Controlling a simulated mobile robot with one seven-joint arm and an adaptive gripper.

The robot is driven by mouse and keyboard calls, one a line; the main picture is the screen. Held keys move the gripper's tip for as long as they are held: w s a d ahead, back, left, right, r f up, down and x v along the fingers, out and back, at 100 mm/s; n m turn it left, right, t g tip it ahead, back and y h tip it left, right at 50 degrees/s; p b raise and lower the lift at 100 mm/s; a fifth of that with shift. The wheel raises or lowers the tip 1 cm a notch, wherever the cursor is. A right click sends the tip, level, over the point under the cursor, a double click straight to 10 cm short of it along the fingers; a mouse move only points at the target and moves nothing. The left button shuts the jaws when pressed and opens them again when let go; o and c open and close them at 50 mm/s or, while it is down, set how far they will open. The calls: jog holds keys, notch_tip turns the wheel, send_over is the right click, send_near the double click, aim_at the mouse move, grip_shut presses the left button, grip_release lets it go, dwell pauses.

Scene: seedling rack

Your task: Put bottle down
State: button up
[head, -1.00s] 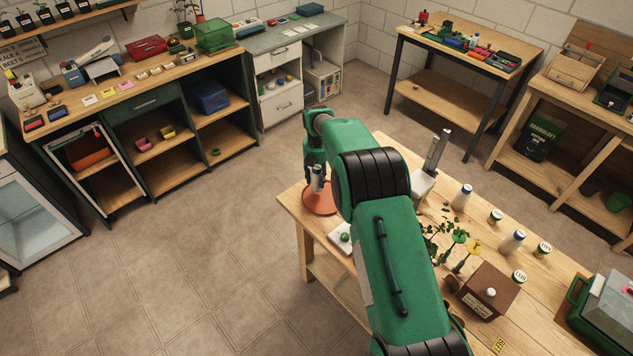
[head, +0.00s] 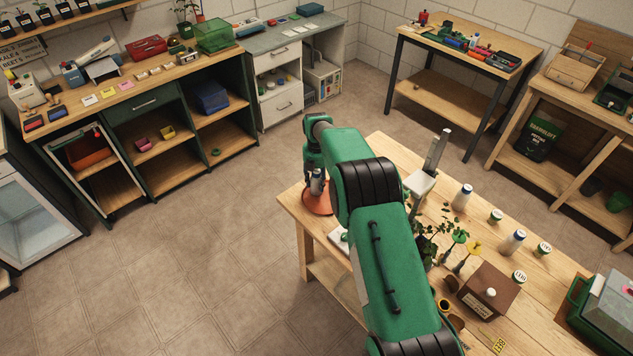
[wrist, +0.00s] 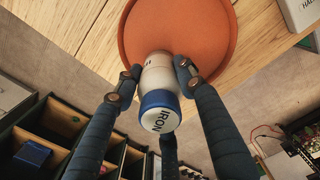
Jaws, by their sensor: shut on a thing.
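The bottle (wrist: 158,78) is pale with a blue cap marked IRON, and its cap end faces the wrist camera. My gripper (wrist: 156,80) is shut on it, with dark fingers on both sides of its body. In the head view the bottle (head: 317,183) hangs upright in my gripper (head: 316,174) over a round orange mat or dish (head: 318,205) at the left corner of the wooden bench. The orange round (wrist: 195,28) shows behind the bottle in the wrist view. I cannot tell whether the bottle's base touches it.
A grey upright stand (head: 435,155) is behind the arm. Open floor lies left.

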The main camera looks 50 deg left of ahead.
jog(key=shift+f, duration=0.15)
jog(key=o, duration=1.3)
notch_tip(320, 180, up, 12)
jog(key=shift+r, duration=0.15)
dwell(0.5)
